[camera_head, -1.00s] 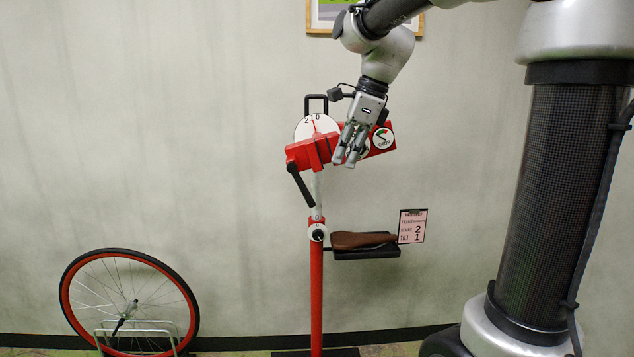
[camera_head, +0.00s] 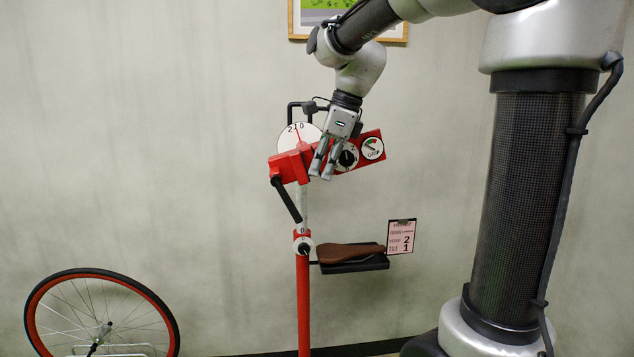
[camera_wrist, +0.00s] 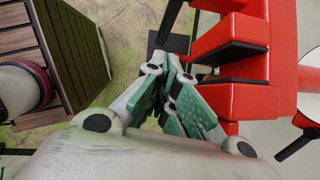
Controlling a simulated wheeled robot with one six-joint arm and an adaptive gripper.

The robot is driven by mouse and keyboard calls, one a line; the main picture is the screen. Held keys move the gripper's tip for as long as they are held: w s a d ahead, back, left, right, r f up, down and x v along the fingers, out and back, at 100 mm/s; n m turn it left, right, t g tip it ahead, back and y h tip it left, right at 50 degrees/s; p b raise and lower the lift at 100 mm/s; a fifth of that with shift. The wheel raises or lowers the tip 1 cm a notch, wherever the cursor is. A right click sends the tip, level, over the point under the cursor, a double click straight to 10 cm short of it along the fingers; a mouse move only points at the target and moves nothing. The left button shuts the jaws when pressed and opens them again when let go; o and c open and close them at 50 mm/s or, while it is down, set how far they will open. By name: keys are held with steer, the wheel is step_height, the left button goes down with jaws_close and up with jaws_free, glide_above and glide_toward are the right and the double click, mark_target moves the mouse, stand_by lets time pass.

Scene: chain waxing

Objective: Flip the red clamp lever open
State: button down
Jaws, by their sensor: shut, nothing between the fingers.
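The red clamp (camera_head: 289,166) is the blocky red head on top of the red stand post (camera_head: 304,290). A black lever (camera_head: 286,200) hangs down and slightly right from its left side; I cannot make out a separate red lever. My gripper (camera_head: 321,177) is shut and empty, pointing down just right of the clamp block, in front of the red arm with dials. In the wrist view my shut fingers (camera_wrist: 172,62) are close beside the red clamp blocks (camera_wrist: 250,65); I cannot tell if they touch. Part of the clamp's right side is hidden behind my fingers.
Dials (camera_head: 372,149) sit on the red arm right of my gripper. A black tray (camera_head: 352,265) with a brown saddle (camera_head: 348,252) and a card (camera_head: 401,237) are lower right. A wheel (camera_head: 172,315) stands lower left. The wall area left of the clamp is clear.

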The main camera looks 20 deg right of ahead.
mark_target(288, 201)
steer(key=x, duration=0.8)
steer(key=shift+f, duration=0.4)
